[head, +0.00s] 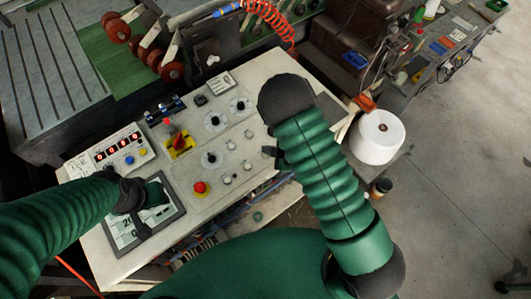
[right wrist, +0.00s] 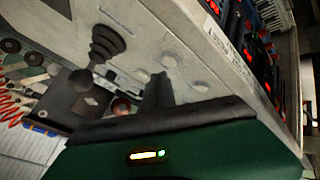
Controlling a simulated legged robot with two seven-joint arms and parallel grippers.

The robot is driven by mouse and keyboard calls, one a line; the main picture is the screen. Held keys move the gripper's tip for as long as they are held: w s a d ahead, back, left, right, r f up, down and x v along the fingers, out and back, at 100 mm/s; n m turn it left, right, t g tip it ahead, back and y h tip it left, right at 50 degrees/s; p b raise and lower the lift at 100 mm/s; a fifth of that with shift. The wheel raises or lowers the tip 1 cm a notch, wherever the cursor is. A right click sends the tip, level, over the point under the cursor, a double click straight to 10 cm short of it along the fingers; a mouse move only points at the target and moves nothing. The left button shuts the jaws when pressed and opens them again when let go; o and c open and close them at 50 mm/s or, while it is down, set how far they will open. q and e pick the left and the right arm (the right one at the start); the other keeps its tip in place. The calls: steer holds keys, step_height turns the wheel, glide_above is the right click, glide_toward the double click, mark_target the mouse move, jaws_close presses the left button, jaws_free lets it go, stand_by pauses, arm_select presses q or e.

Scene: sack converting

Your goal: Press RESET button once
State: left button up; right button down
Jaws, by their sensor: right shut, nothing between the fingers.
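The pale control panel (head: 222,168) fills the middle of the head view. I cannot read which button is RESET. My right gripper (head: 270,153) shows partly beside my right forearm, over the panel's right part. In the right wrist view its dark finger (right wrist: 160,90) is shut, with nothing held, against the pale surface. My left gripper (head: 140,205) is over the framed display (head: 160,220); its jaws are unclear.
A red mushroom button (head: 201,188) and a red-yellow rotary switch (head: 180,142) stand on the panel between my arms, with several dials and small grey knobs around. A white roll (head: 377,136) is right of the panel. Open floor (head: 455,200) lies farther right.

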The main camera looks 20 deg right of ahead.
mark_target(268, 156)
steer(key=shift+f, duration=0.1)
steer(key=shift+f+b, duration=0.3)
steer(key=shift+b, duration=0.05)
steer(key=shift+f+b, duration=0.35)
steer(key=shift+f, duration=0.1)
stand_by(0.5)
steer(key=shift+r, duration=0.15)
steer(key=shift+r+p, duration=0.75)
step_height(268, 156, up, 5)
steer(key=p, duration=0.4)
steer(key=shift+r, duration=0.1)
